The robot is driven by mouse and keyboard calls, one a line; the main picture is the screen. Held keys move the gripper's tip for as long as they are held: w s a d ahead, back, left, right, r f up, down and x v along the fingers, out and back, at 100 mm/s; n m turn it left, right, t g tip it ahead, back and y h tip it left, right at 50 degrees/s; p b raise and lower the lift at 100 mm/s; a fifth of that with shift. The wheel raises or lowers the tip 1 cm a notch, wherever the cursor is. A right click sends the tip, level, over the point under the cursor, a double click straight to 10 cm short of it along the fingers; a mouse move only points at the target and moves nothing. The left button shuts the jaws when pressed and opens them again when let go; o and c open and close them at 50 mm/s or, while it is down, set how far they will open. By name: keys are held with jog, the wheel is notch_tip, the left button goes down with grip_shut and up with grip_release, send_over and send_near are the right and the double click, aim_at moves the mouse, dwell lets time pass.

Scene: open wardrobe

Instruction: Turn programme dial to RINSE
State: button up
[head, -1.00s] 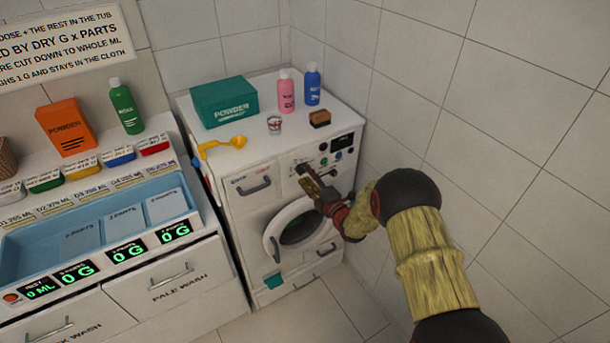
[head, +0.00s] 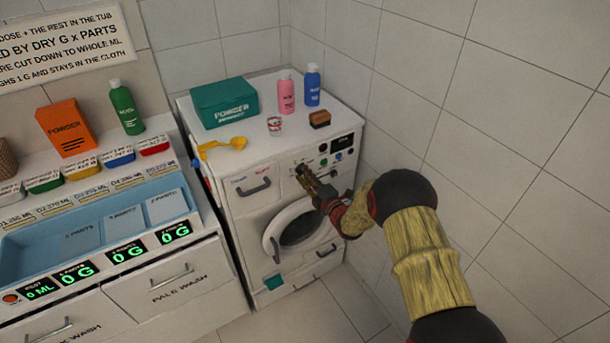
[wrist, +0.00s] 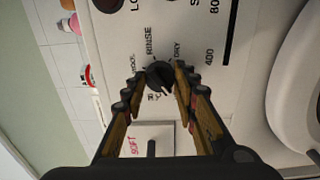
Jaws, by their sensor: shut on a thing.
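The programme dial (wrist: 158,75) is a small black knob on the washing machine's white front panel. In the wrist view, my gripper (wrist: 159,77) has one finger on each side of the dial and is shut on it. I cannot tell clearly which mark the dial points to. In the head view, my gripper (head: 307,178) is at the washing machine (head: 250,212), covering most of the dial.
A teal powder box (head: 224,103), pink bottle (head: 286,92), blue bottle (head: 312,85), brown brush (head: 320,119), small cup (head: 274,126) and yellow scoop (head: 238,143) stand on the machine. A drawer handle (head: 256,187) is left of the dial. The tiled wall (head: 400,120) is close on the right.

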jog(key=c, duration=0.3)
